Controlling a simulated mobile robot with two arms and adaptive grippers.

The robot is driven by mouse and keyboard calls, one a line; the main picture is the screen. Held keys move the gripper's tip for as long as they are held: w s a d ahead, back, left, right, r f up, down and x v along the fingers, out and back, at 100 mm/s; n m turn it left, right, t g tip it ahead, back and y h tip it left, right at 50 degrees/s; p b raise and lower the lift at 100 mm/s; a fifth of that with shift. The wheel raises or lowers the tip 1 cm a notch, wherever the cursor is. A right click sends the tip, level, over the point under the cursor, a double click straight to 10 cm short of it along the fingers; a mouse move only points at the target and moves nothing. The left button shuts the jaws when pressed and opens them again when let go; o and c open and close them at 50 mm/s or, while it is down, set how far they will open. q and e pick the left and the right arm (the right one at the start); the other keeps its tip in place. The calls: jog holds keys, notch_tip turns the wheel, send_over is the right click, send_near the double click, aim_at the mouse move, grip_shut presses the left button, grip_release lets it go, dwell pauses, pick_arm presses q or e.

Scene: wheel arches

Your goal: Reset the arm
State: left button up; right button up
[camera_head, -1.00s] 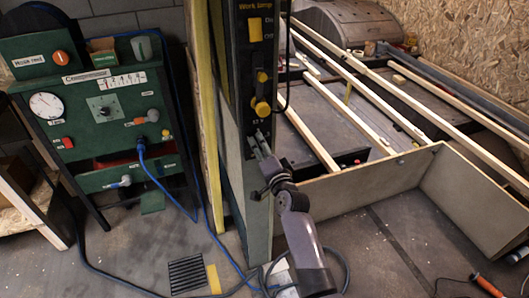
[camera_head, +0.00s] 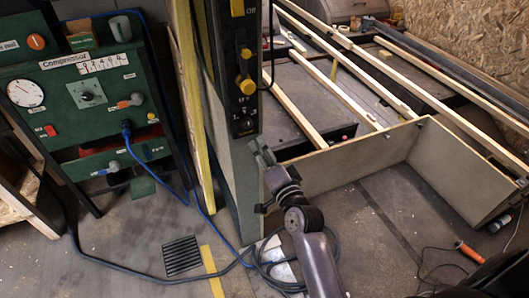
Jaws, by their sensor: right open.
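My right gripper (camera_head: 262,154) is at mid-picture, on a grey-purple arm that comes up from the bottom edge. Its two fingers point up and show apart, with nothing between them. In the picture it lies over the right edge of the grey post, just below the black control panel (camera_head: 243,75). The panel has yellow knobs, and some of its lettering is cut off at the top. I cannot tell whether the fingers touch the post. My left gripper is not in view.
A green compressor board (camera_head: 85,125) with a gauge and blue cable stands left. A low wooden-walled frame (camera_head: 345,165) with long battens lies behind and right of the gripper. Cable loops (camera_head: 285,265) and a floor grate (camera_head: 182,256) are below. An orange-handled tool (camera_head: 469,252) lies right.

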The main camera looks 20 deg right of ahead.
jog(key=s+a+f+n+g, duration=0.1)
jog(key=s+f+n+g, duration=0.2)
jog(key=f, duration=0.9)
jog(key=s+a+f+n+g+y, duration=0.1)
jog(key=s+a+f+n+g, duration=0.1)
jog(key=s+f, duration=0.65)
jog(key=s+a+f+n+g, duration=0.1)
jog(key=f+n+g, duration=0.15)
jog(key=f, duration=1.15)
jog(key=s+d+f+n+g, duration=0.1)
jog(key=s+f+n+g, duration=0.3)
jog(key=s+f, duration=1)
jog(key=s+d+f+n+g, duration=0.1)
jog(key=s+d+f+g, duration=0.1)
jog(key=s, duration=0.9)
jog(key=s+d+f+n+g+h, duration=0.1)
jog(key=s+d+f+n+g, duration=0.1)
jog(key=s, duration=0.9)
notch_tip(320, 180, down, 3)
jog(key=shift+s+d+g, duration=0.15)
jog(key=shift+d+g, duration=0.5)
jog(key=shift+d, duration=0.55)
